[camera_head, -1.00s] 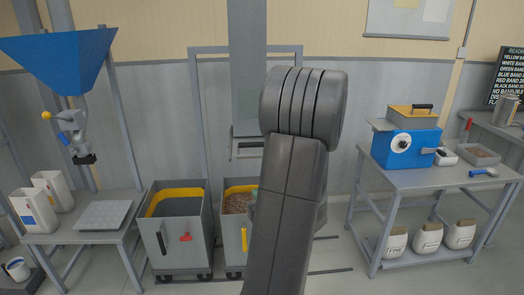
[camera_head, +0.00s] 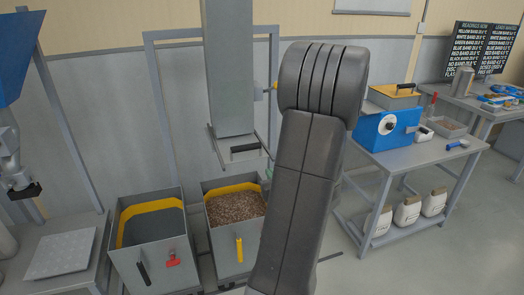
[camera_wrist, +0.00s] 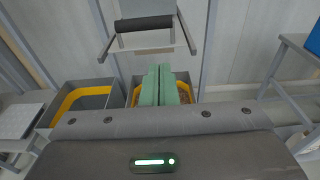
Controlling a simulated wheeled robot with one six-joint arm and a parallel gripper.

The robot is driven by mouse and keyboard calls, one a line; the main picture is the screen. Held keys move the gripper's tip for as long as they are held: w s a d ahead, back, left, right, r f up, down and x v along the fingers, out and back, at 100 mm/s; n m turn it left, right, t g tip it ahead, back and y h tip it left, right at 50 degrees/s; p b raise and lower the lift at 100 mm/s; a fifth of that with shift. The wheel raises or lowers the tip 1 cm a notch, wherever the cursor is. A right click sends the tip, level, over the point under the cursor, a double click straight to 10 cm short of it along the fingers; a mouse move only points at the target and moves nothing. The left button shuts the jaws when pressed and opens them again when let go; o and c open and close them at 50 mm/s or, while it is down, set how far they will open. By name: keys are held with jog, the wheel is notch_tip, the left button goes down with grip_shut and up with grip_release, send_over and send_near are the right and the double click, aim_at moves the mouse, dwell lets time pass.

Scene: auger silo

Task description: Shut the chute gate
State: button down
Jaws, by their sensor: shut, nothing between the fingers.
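The chute (camera_head: 229,75) is a grey square column hanging above a bin of brown grain. At its lower end is the chute gate, with a black bar handle (camera_head: 245,149) between two thin rails. The wrist view shows the handle (camera_wrist: 144,23) at the top, in front of the column. I cannot tell how far the gate is out. My gripper (camera_wrist: 158,72) has green fingers, shut together and empty. They appear below the handle in the wrist view, apart from it. In the head view my arm hides most of the gripper.
The grain bin (camera_head: 238,210) stands under the chute, beside another yellow-rimmed bin (camera_head: 152,240). A grey frame (camera_head: 165,95) surrounds the chute. To the right, a table (camera_head: 418,156) carries a blue machine (camera_head: 385,128), with several jars beneath. Floor at the lower right is clear.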

aim_at(255, 148)
jog(key=r+p+x, duration=0.1)
jog(key=p+x, duration=0.3)
jog(key=x, duration=0.9)
jog(key=shift+w, duration=0.35)
jog(key=shift+a, duration=0.1)
jog(key=b+x, duration=0.1)
jog(key=x, duration=0.1)
jog(key=b+x, duration=0.2)
jog(key=x, duration=0.1)
jog(key=shift+w+a+r, duration=0.1)
jog(key=shift+w+r, duration=0.1)
jog(key=shift+w, duration=0.15)
jog(key=shift+w+r, duration=0.1)
jog(key=shift+w, duration=0.2)
jog(key=shift+s, duration=0.1)
